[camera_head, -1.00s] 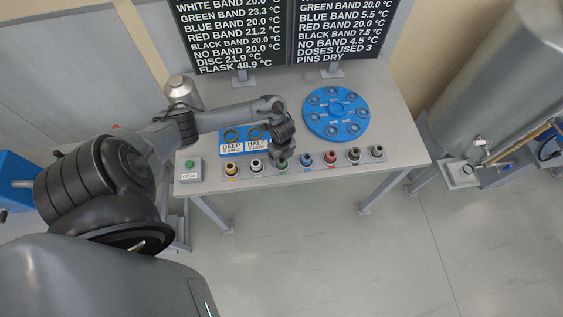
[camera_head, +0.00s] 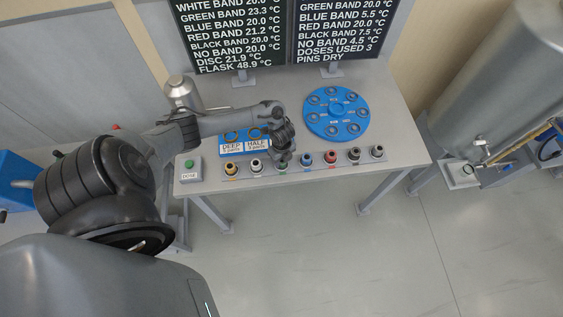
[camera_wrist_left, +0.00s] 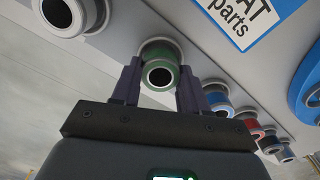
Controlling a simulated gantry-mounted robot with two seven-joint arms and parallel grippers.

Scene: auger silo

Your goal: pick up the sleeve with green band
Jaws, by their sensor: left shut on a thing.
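The sleeve with green band (camera_wrist_left: 158,51) is a short, open-ended tube. In the left wrist view it sits between the two dark fingers of my left gripper (camera_wrist_left: 161,85), which is shut on it. In the head view my left gripper (camera_head: 283,160) is over the sleeve's place in the front row of the table and hides most of the sleeve. The sleeve is still at its place in the row; I cannot tell if it is clear of the holder. My right gripper is not in view.
The row also holds yellow (camera_head: 230,168), white (camera_head: 256,166), blue (camera_head: 306,160), red (camera_head: 331,157) and darker sleeves close by. A blue disc (camera_head: 320,128) and a blue two-ring plate (camera_head: 229,148) lie behind. The dose button box (camera_head: 189,170) stands left.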

